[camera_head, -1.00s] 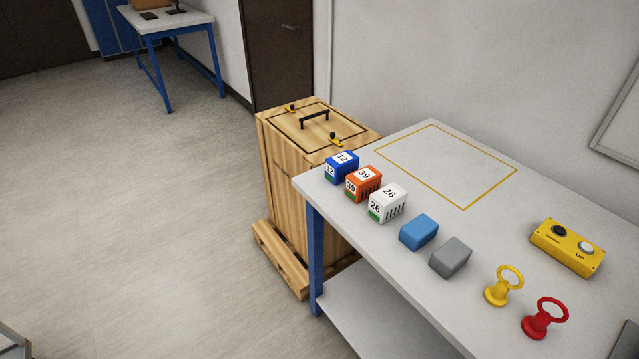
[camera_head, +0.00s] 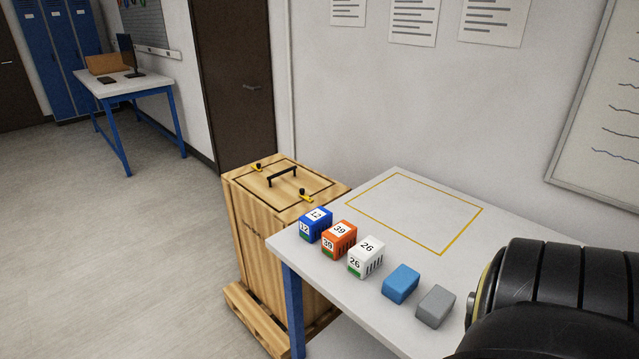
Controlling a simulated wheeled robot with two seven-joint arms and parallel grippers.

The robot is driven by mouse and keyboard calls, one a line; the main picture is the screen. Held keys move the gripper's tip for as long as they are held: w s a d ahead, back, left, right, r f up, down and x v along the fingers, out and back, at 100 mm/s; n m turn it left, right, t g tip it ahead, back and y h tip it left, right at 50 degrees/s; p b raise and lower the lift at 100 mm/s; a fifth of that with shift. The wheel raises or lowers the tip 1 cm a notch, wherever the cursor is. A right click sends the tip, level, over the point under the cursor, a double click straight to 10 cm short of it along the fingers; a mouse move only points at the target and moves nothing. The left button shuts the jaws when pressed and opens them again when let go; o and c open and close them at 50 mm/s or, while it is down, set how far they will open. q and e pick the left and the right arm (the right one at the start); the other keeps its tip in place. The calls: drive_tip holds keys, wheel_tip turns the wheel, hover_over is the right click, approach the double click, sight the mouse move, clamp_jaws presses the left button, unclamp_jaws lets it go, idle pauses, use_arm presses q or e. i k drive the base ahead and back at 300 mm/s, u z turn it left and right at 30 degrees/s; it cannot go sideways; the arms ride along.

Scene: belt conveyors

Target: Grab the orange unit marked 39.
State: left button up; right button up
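The orange unit marked 39 (camera_head: 338,239) stands on the white table (camera_head: 350,311) near its left edge. It sits in a row between a blue unit marked 12 (camera_head: 316,225) and a white unit marked 26 (camera_head: 366,257). Its top and front labels both read 39. A black, rounded part of my own arm fills the lower right of the view and hides the right part of the table. No gripper fingers show in this view.
A plain blue block (camera_head: 401,284) and a grey block (camera_head: 436,306) continue the row to the right. A yellow outlined rectangle (camera_head: 446,251) marks empty tabletop behind. A wooden crate (camera_head: 247,225) stands by the table's left end.

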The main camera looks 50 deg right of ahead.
sight(337, 241)
drive_tip(key=i, duration=2.4)
drive_tip(key=z, duration=2.8)
